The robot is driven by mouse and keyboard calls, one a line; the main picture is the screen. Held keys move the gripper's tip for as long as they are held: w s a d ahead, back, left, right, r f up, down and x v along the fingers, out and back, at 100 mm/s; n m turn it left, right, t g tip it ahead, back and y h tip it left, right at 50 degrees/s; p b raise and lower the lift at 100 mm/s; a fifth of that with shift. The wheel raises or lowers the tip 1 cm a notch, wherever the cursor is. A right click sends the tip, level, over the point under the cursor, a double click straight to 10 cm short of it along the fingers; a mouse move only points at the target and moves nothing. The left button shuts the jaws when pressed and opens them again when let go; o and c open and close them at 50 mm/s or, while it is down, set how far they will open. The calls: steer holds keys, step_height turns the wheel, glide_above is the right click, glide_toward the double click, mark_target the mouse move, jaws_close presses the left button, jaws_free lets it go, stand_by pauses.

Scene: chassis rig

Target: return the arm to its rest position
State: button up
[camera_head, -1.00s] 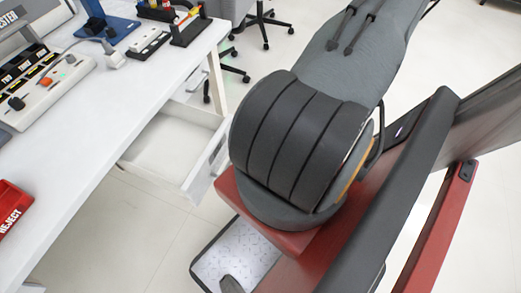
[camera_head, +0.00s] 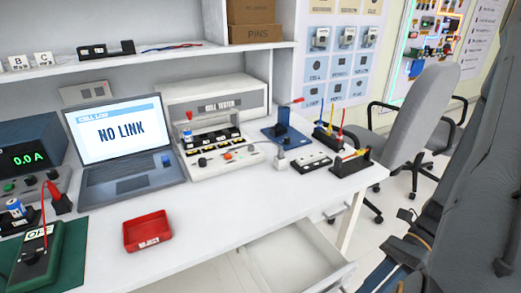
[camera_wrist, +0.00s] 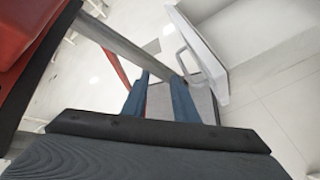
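My arm (camera_head: 465,190) fills the right edge of the head view, dark grey and steeply slanted, beside the workbench. In the wrist view my gripper (camera_wrist: 160,90) shows two blue fingers set apart, with nothing held between them. Floor, a grey panel and a red strip show behind the fingers. Blue parts at the lower right of the head view seem to belong to the gripper, but its fingertips are not clear there.
An open, empty white drawer (camera_head: 295,258) juts from the workbench (camera_head: 225,225) close to my arm; its front (camera_wrist: 200,50) is near the fingers. A red tray (camera_head: 147,232), laptop (camera_head: 125,150) and cell tester (camera_head: 215,115) stand on the bench. Office chairs (camera_head: 425,110) stand behind.

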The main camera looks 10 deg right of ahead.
steer(key=w+a+r+n+t+h+p, duration=0.2)
steer(key=w+a+r+n+h, duration=0.3)
steer(key=r+n, duration=0.3)
steer(key=w+a+r+n+t+h+p, duration=0.2)
steer(key=w+a+r+n+h, duration=0.3)
steer(key=n, duration=0.9)
step_height(320, 180, up, 4)
steer(key=shift+w+a+f+h+p, duration=0.2)
steer(key=shift+w+h+p, duration=0.1)
steer(key=shift+w+h, duration=0.3)
